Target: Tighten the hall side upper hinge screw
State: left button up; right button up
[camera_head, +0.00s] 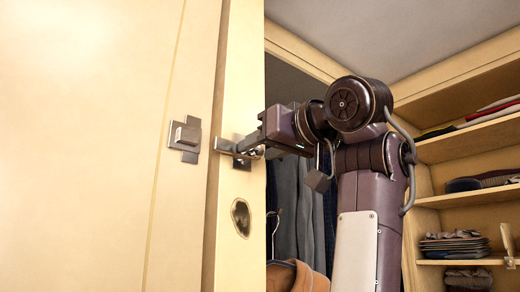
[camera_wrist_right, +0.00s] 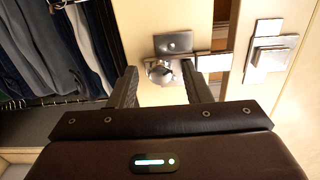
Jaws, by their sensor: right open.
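My right gripper (camera_head: 255,147) reaches in from the right to the metal fitting (camera_head: 225,147) on the narrow cream panel. In the right wrist view the open fingers (camera_wrist_right: 163,85) stand on either side of a round metal knob (camera_wrist_right: 160,71); I cannot tell whether they touch it. Above the knob is a small plate (camera_wrist_right: 173,42) with two screw-like dots, and a bar (camera_wrist_right: 215,61) runs sideways from it. A metal plate with a raised block (camera_head: 187,135) sits on the wide cream panel. I cannot clearly make out a hinge or its screw. My left gripper is out of view.
A dark-rimmed oval (camera_head: 240,217) is in the narrow panel below the fitting. Hanging clothes (camera_head: 292,212) are behind my right arm. Wooden shelves (camera_head: 465,198) with folded clothes (camera_head: 455,244) stand at the right. An orange-brown item (camera_head: 305,278) is at the bottom.

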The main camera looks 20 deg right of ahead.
jog(key=shift+c, duration=0.4)
jog(key=c, duration=0.5)
grip_shut()
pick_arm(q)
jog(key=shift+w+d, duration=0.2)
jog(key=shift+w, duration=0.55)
